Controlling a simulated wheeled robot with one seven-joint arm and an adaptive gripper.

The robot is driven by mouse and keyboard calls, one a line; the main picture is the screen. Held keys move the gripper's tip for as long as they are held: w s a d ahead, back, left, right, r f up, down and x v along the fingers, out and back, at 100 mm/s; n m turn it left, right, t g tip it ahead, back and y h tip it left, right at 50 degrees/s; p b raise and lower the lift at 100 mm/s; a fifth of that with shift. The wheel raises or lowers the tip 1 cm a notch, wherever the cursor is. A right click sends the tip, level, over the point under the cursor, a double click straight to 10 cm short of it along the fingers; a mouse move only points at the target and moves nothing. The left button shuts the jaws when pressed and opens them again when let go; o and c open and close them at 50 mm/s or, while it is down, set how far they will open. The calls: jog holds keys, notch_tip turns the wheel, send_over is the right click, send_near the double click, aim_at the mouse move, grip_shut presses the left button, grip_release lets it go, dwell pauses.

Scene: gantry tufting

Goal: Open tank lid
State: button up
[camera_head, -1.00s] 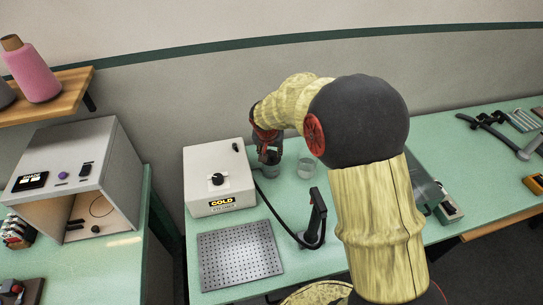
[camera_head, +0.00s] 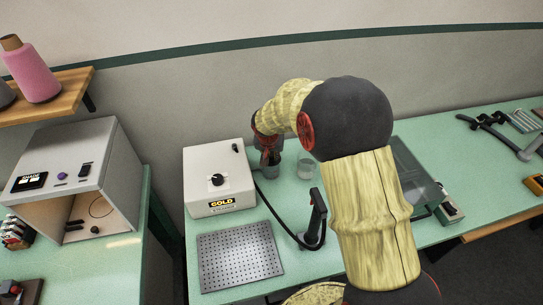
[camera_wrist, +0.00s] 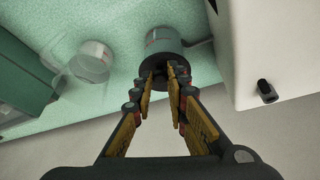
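A dark grey cylindrical tank (camera_wrist: 165,44) is in the upper middle of the wrist view, its darker end facing my fingers. In the head view it (camera_head: 271,158) stands on the green bench beside the white box, partly hidden by my gripper. My gripper (camera_wrist: 164,76) is at that end of the tank. Its fingertips are apart, with a narrow dark gap between them. I cannot make out a separate lid or knob, nor whether the fingers touch one. In the head view my gripper (camera_head: 267,152) is low over the tank.
The white box (camera_head: 216,180) with a dial stands close left of the tank. A clear glass beaker (camera_head: 306,170) stands close right. A black handled tool (camera_head: 317,220) with a cable and a perforated plate (camera_head: 240,256) are in front. A clear, dark-tinted case (camera_head: 415,175) is further right.

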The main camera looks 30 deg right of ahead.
grip_shut()
jog(key=shift+r+p, duration=0.2)
jog(key=shift+p, duration=0.15)
jog(key=r+g+p, duration=0.1)
jog(key=p, duration=0.2)
jog(key=shift+w, duration=0.35)
jog(key=g+p, duration=0.1)
jog(key=p, duration=0.1)
jog(key=w+r+p, duration=0.1)
jog(key=p, duration=0.1)
jog(key=shift+d+g+y, duration=0.15)
jog(key=shift+g+y, duration=0.15)
jog(key=shift+g, duration=0.1)
jog(key=g+p, duration=0.1)
jog(key=w+g+p, duration=0.1)
jog(key=p, duration=0.1)
jog(key=shift+w+d+r, duration=0.15)
jog(key=shift+w+r, duration=0.15)
jog(key=shift+w+d+r+n+g+y+p, duration=0.15)
jog(key=shift+w+g+y+p, duration=0.1)
jog(key=shift+w+g+p, duration=0.55)
jog(key=shift+w+d+r+n+g+y+p, duration=0.15)
jog(key=shift+w+g+y+p, duration=0.25)
jog(key=shift+g, duration=0.7)
